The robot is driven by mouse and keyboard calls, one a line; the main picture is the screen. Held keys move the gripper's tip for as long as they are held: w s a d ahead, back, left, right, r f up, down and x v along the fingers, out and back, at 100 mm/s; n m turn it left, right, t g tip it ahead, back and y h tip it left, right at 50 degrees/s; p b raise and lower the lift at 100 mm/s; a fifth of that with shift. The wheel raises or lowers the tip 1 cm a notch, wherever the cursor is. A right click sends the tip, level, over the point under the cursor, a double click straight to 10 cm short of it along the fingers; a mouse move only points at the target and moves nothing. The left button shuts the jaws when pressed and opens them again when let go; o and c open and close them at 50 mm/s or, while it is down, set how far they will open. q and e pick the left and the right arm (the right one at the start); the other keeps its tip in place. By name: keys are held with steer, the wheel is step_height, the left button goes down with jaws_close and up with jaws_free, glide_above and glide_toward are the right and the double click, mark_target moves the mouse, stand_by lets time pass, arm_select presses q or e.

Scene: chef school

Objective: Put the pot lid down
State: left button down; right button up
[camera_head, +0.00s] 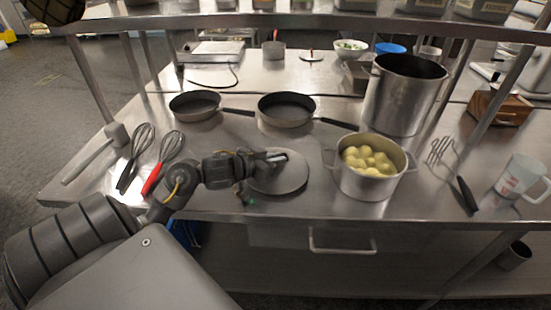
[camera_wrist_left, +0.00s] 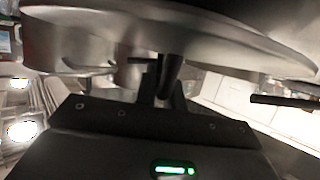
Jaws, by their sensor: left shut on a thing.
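The pot lid (camera_head: 284,180) is a flat grey metal disc just left of the pot, at the near part of the steel table. My left gripper (camera_head: 270,157) is shut on the lid's handle at its top. The lid (camera_wrist_left: 170,27) fills the upper part of the left wrist view, with the dark handle between the fingers (camera_wrist_left: 168,85). I cannot tell whether the lid touches the table. The open pot (camera_head: 366,183) holds several yellow potatoes (camera_head: 368,158). My right gripper is not in view.
Two frying pans (camera_head: 286,121) lie behind the lid. A tall stockpot (camera_head: 400,95) stands at the back right. Two whisks (camera_head: 136,160) and a mallet (camera_head: 95,152) lie at the left. A masher (camera_head: 440,150) and a measuring cup (camera_head: 520,178) are at the right.

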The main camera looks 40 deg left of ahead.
arm_select(q)
steer(key=shift+s+d+f, duration=0.1)
steer(key=shift+f, duration=0.25)
steer(key=c, duration=1.5)
jaws_free()
steer(key=shift+f, duration=0.25)
steer(key=shift+d, duration=0.1)
steer(key=shift+r, duration=0.45)
steer(key=v, duration=0.3)
steer(key=p+v, duration=0.1)
steer(key=v, duration=0.3)
steer(key=p+v, duration=0.1)
steer(key=v, duration=0.2)
steer(key=shift+s+r, duration=0.15)
steer(key=shift+r, duration=0.35)
steer(key=shift+p+v, duration=0.4)
steer(key=shift+v, duration=0.35)
